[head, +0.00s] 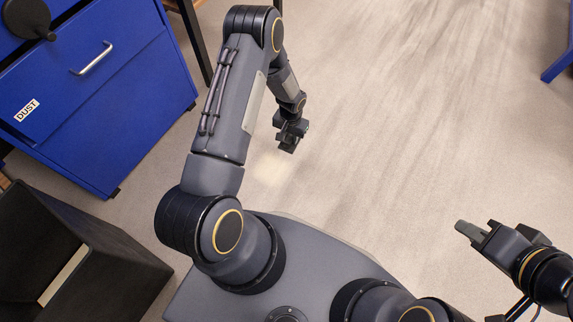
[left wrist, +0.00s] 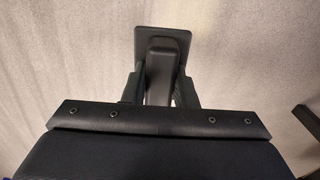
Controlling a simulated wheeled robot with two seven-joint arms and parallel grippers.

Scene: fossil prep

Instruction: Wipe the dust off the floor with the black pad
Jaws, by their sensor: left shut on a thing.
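My left gripper (head: 289,138) reaches down low over the floor. In the left wrist view its fingers (left wrist: 159,88) are shut on the handle of the black pad (left wrist: 178,35). The pad's flat plate extends beyond the fingertips, close to the floor; I cannot tell whether it touches. In the head view the pad is hard to tell from the dark gripper. A pale beige dust patch (head: 272,168) lies on the floor just below and left of the left gripper. My right gripper (head: 468,232) hangs at the right, away from the patch; its finger gap is unclear.
A blue cabinet (head: 110,110) with a "DUST" label stands at the left. A dark open bin (head: 120,262) with a pale strip inside is at the lower left. A blue frame leg (head: 558,66) shows at the right edge. The greyish, streaked floor (head: 400,130) is clear between them.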

